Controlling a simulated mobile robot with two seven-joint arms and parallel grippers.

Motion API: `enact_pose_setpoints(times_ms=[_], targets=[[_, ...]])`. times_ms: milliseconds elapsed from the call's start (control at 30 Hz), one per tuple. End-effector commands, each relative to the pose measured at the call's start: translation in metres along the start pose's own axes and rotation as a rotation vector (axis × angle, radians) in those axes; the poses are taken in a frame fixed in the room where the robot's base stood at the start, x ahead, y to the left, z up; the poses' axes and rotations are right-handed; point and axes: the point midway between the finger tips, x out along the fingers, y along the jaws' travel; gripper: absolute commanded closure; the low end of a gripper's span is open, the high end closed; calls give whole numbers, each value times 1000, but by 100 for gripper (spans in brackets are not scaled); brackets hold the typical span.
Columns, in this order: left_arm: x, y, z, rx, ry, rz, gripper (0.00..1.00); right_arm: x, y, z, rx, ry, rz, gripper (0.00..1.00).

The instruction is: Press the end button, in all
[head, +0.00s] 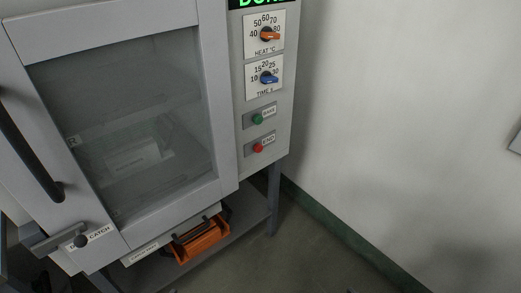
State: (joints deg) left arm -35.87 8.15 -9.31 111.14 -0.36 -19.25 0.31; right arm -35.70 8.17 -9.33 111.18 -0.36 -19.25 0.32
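The end button (258,148) is a small red round button on a grey plate marked END, low on the oven's right-hand panel. A green button (257,119), with a label that seems to read BAKE, sits just above it. The display (262,3) at the top edge shows green letters, cut off, that look like DONE. The orange heat knob (269,34) and the blue time knob (268,78) sit between the display and the buttons. Nothing covers the end button. Neither of my grippers can be made out in the head view.
The oven's glass door (215,120) is shut, with a dark handle (28,150) and a latch (80,241). An orange bin (203,243) sits on the shelf below. A pale wall (400,110) stands to the right; floor before it looks clear.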

Motion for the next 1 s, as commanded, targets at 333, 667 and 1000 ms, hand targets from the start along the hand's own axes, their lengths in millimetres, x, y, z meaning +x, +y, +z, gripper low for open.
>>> enact_pose_setpoints(times_ms=[333,667,1000], targets=[[1,0,-2,1,4,-1,100,0,0,0,0,-1,0,57],[1,0,-2,1,4,0,100,0,0,1,0,-2,0,57],[1,0,-2,1,4,0,100,-1,0,1,0,-3,0,57]])
